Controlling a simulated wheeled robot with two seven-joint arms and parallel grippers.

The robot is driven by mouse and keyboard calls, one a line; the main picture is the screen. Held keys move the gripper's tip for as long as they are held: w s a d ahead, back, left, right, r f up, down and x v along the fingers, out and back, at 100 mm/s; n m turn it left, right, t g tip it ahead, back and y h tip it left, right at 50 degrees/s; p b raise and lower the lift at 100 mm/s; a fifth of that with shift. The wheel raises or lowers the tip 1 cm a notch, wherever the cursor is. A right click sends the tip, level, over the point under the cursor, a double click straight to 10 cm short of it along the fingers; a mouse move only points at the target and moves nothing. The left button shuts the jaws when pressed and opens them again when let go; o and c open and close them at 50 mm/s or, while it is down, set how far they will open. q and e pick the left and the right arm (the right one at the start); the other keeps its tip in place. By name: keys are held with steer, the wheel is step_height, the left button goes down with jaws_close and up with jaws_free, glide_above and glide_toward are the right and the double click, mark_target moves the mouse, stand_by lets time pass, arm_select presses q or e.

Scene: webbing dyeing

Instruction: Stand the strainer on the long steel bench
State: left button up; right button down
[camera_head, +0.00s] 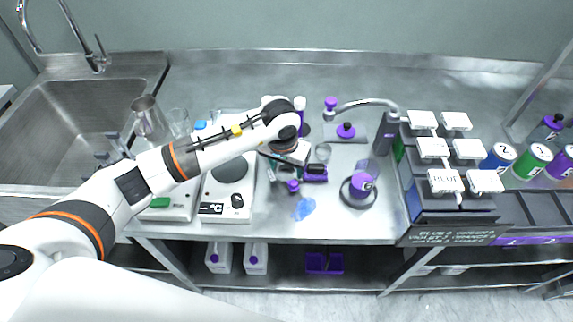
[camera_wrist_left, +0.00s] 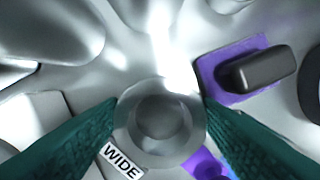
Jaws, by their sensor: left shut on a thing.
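In the left wrist view a round grey piece (camera_wrist_left: 160,118) with a pale rim and darker centre sits between my teal fingers. I take it for the strainer, though its full shape is hidden. My left gripper (camera_wrist_left: 160,122) is shut on it, with one finger at each side of the rim. In the head view my left gripper (camera_head: 297,158) is low over the middle of the long steel bench (camera_head: 235,85), and the held piece is hard to make out there. Whether it touches the bench cannot be told. My right gripper is not in view.
A purple pad (camera_wrist_left: 232,55) with a dark block and a "WIDE" label (camera_wrist_left: 121,160) lie close to the held piece. The back strip of bench is clear.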

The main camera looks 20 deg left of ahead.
mark_target(284, 173)
arm_select(q)
steer(key=shift+f, duration=0.2)
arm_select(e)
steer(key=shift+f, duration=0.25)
arm_select(q)
steer(key=o, duration=1.2)
steer(key=shift+c, duration=0.2)
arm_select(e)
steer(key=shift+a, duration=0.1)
arm_select(q)
steer(key=shift+r, duration=0.3)
steer(key=r+p, duration=0.1)
steer(key=r, duration=0.1)
steer(key=s+r+p, duration=0.1)
steer(key=r, duration=0.2)
steer(key=r+p, duration=0.1)
steer(key=r, duration=0.1)
steer(key=shift+s+a+r, duration=0.1)
steer(key=shift+s+r, duration=0.05)
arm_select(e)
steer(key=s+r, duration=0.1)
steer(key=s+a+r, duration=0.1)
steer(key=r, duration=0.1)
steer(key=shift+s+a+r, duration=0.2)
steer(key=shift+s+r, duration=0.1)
